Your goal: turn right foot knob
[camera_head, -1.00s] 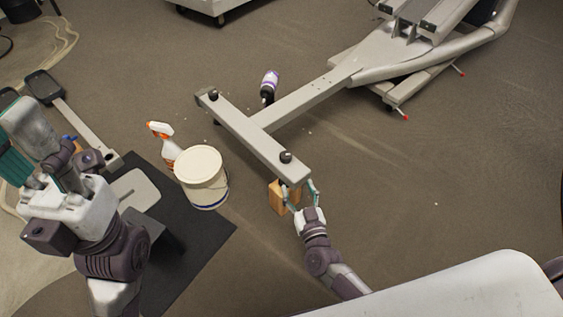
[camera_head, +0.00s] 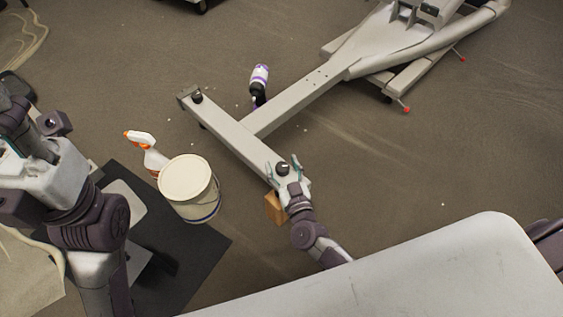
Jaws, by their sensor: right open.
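The right foot knob (camera_head: 282,168) is a black knob on top of the near right end of the grey crossbar (camera_head: 235,140) of the elliptical frame. My right gripper (camera_head: 283,167) is open, with its teal fingers spread on either side of the knob. I cannot tell whether the fingers touch it. A matching black knob (camera_head: 197,96) sits on the far left end of the crossbar. My left arm shows at the left edge, but its fingers are not in view.
A wooden block (camera_head: 275,208) stands beneath the crossbar's right end. A lidded white bucket (camera_head: 189,188) and a spray bottle (camera_head: 147,152) stand left of the bar. A purple-and-white bottle (camera_head: 259,82) is behind it.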

